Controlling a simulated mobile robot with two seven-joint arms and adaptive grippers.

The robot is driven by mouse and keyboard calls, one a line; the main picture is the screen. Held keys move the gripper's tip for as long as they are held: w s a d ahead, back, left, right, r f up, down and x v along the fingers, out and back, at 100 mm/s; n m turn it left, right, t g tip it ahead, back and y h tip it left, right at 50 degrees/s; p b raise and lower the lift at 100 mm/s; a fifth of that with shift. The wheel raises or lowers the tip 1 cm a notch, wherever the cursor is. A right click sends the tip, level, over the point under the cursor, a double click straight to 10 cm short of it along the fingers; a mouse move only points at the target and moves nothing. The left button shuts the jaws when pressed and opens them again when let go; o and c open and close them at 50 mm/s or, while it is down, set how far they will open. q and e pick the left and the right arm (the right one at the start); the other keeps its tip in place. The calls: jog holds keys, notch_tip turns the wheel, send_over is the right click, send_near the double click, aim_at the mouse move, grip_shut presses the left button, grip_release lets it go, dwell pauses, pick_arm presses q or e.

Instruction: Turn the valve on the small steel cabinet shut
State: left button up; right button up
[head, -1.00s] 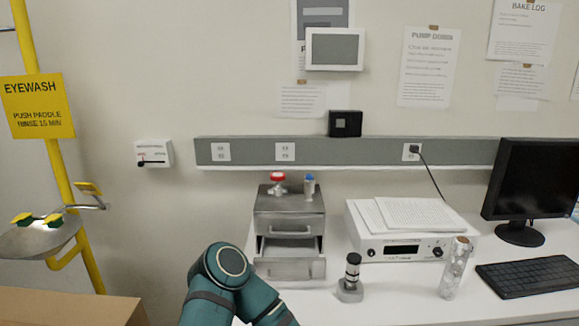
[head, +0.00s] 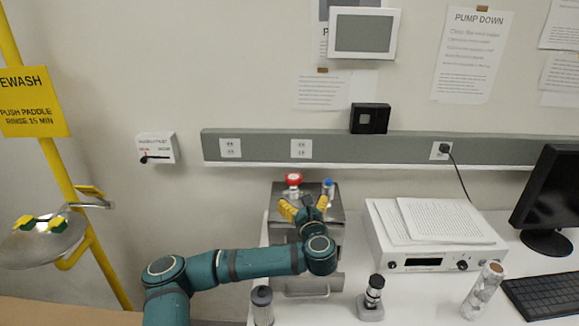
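The small steel cabinet (head: 335,226) stands on the white bench against the wall, its front partly covered by my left arm. On its top are a valve with a red handwheel (head: 293,179) and, to the right, a fitting with a blue top (head: 328,185). My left gripper (head: 304,205) has its yellow fingers spread over the cabinet top, just in front of the red handwheel. It looks empty; I see no contact with the handwheel. The lower drawer (head: 308,284) appears pulled out below my forearm. My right gripper is not in view.
A grey-topped cylinder (head: 262,303) stands below my forearm. A black-topped fitting (head: 372,296) and a clear bottle (head: 482,291) stand on the bench. A white instrument (head: 440,260) with papers is right of the cabinet. The eyewash (head: 45,240) is at far left.

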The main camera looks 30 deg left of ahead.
aim_at(292, 173)
pick_arm(q)
jog(key=shift+w+a, duration=0.3)
jog(key=shift+a, duration=0.15)
jog(key=shift+w+a+r, duration=0.15)
jog(key=p+x, duration=0.1)
jog(key=x, duration=1.1)
jog(key=shift+w+a+p, duration=0.25)
jog(key=shift+w+p, duration=0.05)
jog(key=shift+p, duration=0.1)
jog(key=c, duration=1.3)
